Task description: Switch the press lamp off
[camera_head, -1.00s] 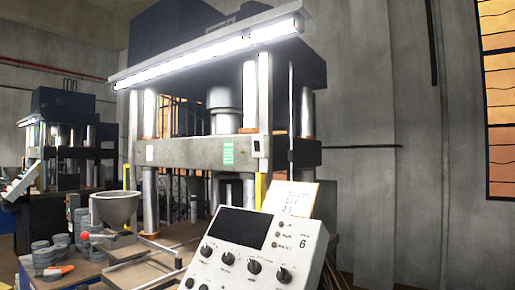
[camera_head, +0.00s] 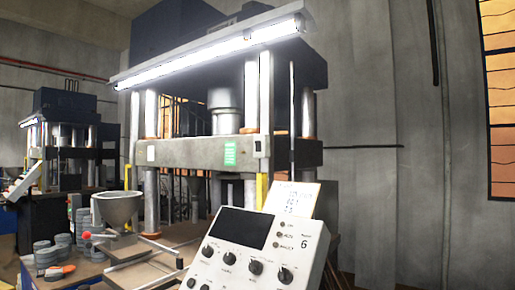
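The press lamp (camera_head: 215,53) is a long white tube along the top front edge of the large press (camera_head: 195,151). It is lit brightly. A small pale switch box (camera_head: 261,146) with a dark centre sits on the press's right front column, below the lamp. A grey control panel (camera_head: 258,252) marked 6, with a dark screen and several black knobs, stands in front of the press. Neither of my grippers shows in the head view.
A grey bowl (camera_head: 118,208), stacks of grey discs (camera_head: 47,253) and an orange-handled tool (camera_head: 62,270) are on the bench at lower left. A second press (camera_head: 66,135) stands behind at left. The right side shows bare wall (camera_head: 390,190).

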